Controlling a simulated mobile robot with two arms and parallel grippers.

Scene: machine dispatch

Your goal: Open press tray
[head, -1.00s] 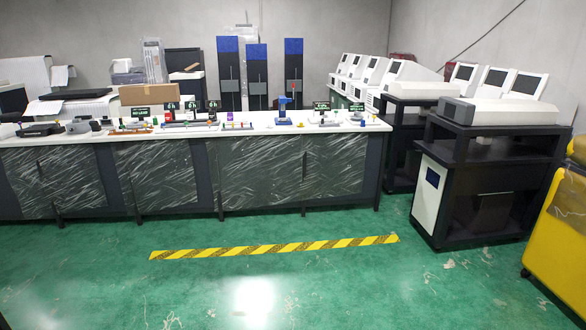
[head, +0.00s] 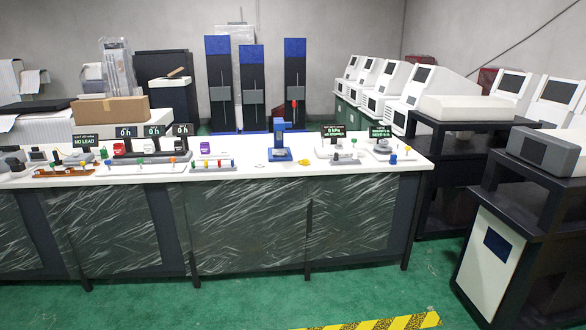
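A small blue upright device with a column and base (head: 280,150) stands on the white bench top; it looks like a press, but I cannot make out a tray on it or whether one is open. To its right are two small devices on pale bases, one with a dark "0 kPa" display (head: 333,131) and one with another dark display (head: 380,131). Neither of my grippers shows in the head view.
Black stands with printer-like machines (head: 465,107) are at the right. Green floor (head: 240,305) with a yellow-black stripe (head: 400,322) lies before the bench.

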